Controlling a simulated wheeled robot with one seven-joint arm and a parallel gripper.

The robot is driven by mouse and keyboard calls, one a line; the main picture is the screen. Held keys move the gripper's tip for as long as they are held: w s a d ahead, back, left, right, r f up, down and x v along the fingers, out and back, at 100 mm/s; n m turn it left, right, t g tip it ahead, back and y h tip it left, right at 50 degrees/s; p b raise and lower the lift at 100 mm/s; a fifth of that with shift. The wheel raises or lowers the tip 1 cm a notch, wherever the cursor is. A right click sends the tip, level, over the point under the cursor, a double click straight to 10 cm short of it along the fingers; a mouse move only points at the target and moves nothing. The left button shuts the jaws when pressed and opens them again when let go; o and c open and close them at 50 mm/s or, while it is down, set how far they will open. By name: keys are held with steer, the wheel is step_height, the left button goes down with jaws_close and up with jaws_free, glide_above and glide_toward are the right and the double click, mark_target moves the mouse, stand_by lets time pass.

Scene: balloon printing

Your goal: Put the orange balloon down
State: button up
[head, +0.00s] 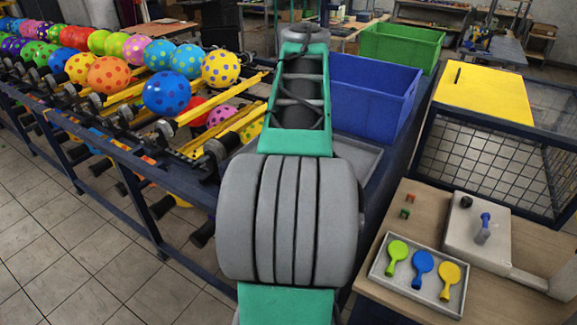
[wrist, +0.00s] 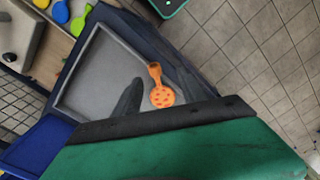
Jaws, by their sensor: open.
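The orange balloon (wrist: 161,96) is deflated, with darker spots and a short neck. It shows in the wrist view at the right side of a shallow grey tray (wrist: 92,75). My gripper (wrist: 152,86) is open, with a dark finger to the left of the balloon and what looks like another to its right. I cannot tell whether the balloon rests on the tray or touches a finger. In the head view my arm hides the gripper and the balloon; part of the grey tray (head: 366,163) shows behind the arm.
A blue bin (head: 372,98) and a green bin (head: 402,47) stand beyond the tray. Right is a wooden table (head: 389,285) with a tray (head: 382,268) of green, blue and yellow balloons beside a grey device (head: 475,232). A rack of inflated balloons (head: 167,92) stands left.

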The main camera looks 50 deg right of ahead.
steer(key=f+b, duration=0.4)
steer(key=f, duration=0.1)
steer(key=d+f+b, duration=0.1)
steer(key=f+b, duration=0.1)
steer(key=b, duration=0.1)
steer(key=shift+s+f, duration=0.3)
steer(key=shift+r, duration=0.15)
steer(key=shift+c, duration=0.2)
jaws_close()
